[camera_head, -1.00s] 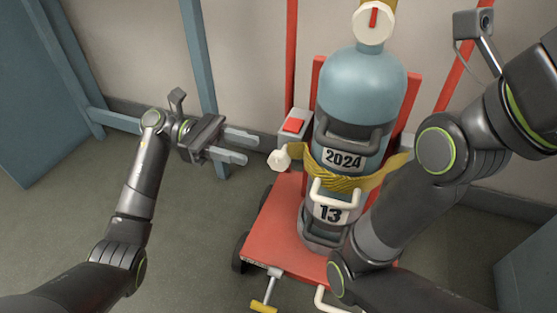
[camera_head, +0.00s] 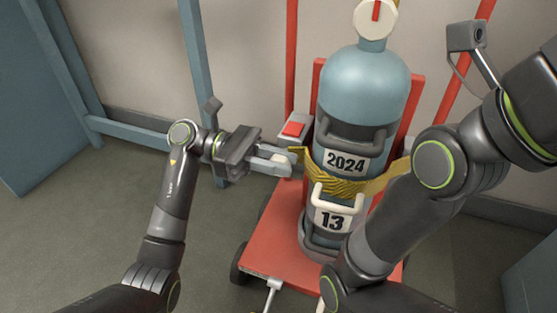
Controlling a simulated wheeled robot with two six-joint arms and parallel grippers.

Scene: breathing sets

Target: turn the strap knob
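A blue-grey gas cylinder (camera_head: 362,85) stands upright on a red wheeled trolley. A yellow strap (camera_head: 345,188) runs around its middle. I cannot tell whether the fingers touch or grip the knob. My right arm (camera_head: 435,165) crosses in front of the cylinder's right side, covering the strap's right end. Its gripper is out of view.
A white gauge (camera_head: 376,17) tops the cylinder. Blue frame posts (camera_head: 197,70) stand behind my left arm; open floor lies left.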

